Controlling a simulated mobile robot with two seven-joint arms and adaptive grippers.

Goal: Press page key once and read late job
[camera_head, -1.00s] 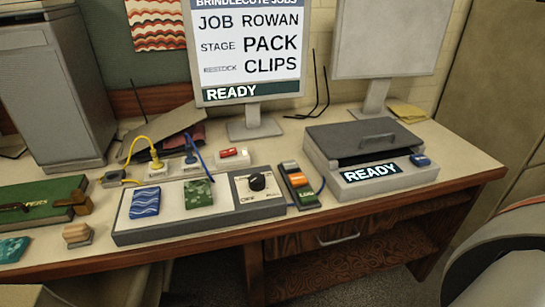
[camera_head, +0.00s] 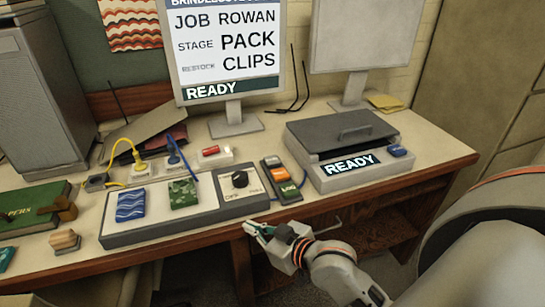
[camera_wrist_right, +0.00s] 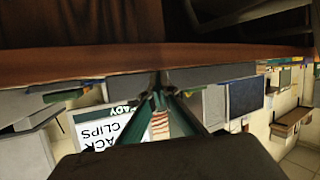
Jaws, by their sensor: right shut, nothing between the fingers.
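The monitor (camera_head: 225,45) at the back shows "JOB ROWAN", "STAGE PACK", a small "RESTOCK" line with "CLIPS", and "READY". It also shows upside down in the right wrist view (camera_wrist_right: 100,128). A small dark key unit (camera_head: 274,164) lies between the dial box and the printer-like box. It has a grey key, an orange key (camera_head: 279,174) and a key marked "LOG" (camera_head: 289,190). I cannot tell which is the page key. My right gripper (camera_head: 252,228) is shut and empty at the desk's front edge, below and left of the key unit, not touching it. My left gripper is not in view.
A grey box (camera_head: 355,178) with a "READY" display and blue button stands right of the keys. Left is a long grey panel (camera_head: 170,232) with blue and green patterned pieces and a black dial (camera_head: 240,179). Cables run behind it. The desk edge is close to my right gripper.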

